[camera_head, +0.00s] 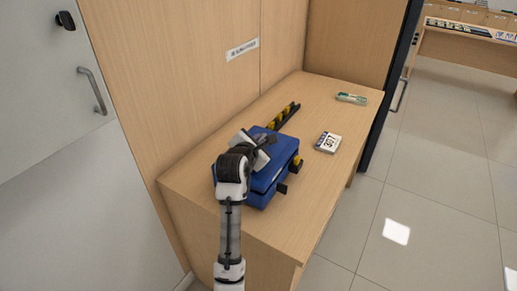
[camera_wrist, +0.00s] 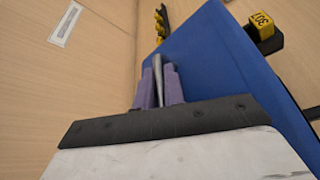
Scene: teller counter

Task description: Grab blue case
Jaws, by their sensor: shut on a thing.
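The blue case (camera_head: 283,162) lies on the wooden counter, below and beyond my arm. My gripper (camera_head: 268,141) is over the case's top in the head view, and my arm hides part of the case. In the wrist view, the blue case (camera_wrist: 222,70) fills the middle and right. There the purple-grey fingers of my gripper (camera_wrist: 159,82) are close together on a thin grey part, which looks like the case's handle. The exact contact is hard to make out.
The wooden counter (camera_head: 330,98) holds a black rack with yellow markers (camera_head: 284,116), a white card box (camera_head: 328,142) and a green-white item (camera_head: 351,98). Black-and-yellow markers (camera_head: 296,162) stand close by the case's right side. A wood panel (camera_head: 190,70) rises behind.

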